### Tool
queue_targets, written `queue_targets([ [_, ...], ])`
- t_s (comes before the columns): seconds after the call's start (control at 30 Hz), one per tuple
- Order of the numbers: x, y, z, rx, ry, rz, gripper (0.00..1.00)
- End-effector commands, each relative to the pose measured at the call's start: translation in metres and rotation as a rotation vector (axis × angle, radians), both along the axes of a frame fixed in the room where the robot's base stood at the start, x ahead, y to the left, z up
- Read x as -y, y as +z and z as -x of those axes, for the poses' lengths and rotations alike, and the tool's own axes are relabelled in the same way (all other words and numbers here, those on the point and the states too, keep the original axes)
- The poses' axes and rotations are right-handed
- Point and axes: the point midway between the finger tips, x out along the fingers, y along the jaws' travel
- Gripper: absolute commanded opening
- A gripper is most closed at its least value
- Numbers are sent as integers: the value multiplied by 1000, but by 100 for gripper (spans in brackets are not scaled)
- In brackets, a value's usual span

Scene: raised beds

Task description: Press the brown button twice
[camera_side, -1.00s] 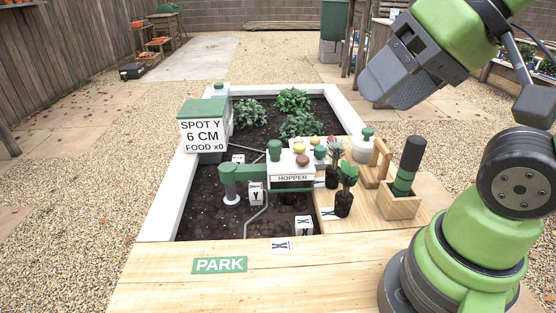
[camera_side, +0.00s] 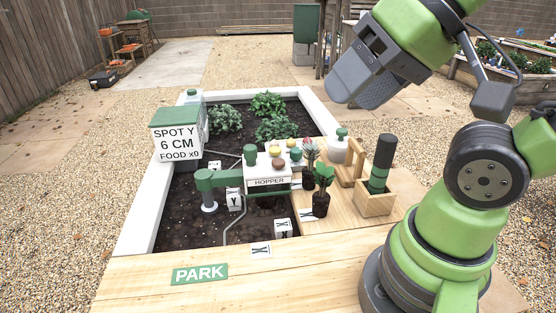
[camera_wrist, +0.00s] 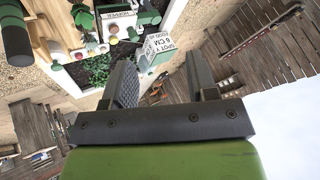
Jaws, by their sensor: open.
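The brown button (camera_side: 278,163) is a small round cap on top of the white box labelled HOPPER (camera_side: 268,182). My gripper (camera_side: 362,94) is raised high, to the right of and above the box, well apart from the buttons. Its fingers (camera_wrist: 163,80) are apart with nothing between them in the wrist view.
A sign box (camera_side: 178,138) reading SPOT Y, 6 CM, FOOD x0 stands left. A green arm with a spout (camera_side: 210,185) extends from the hopper over the soil. Potted plants (camera_side: 321,190), a wooden holder (camera_side: 373,204) and a PARK label (camera_side: 200,273) are on the wood.

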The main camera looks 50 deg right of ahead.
Motion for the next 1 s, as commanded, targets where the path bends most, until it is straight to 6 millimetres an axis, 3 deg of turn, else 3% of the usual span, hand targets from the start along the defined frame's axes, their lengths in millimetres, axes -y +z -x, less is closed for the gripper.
queue_targets([
  [0.03,0,0,0,0,0,0,42],
  [0.2,0,0,0,0,0,0,3],
  [0.23,0,0,0,0,0,0,0],
  [1.0,0,0,0,0,0,0,0],
])
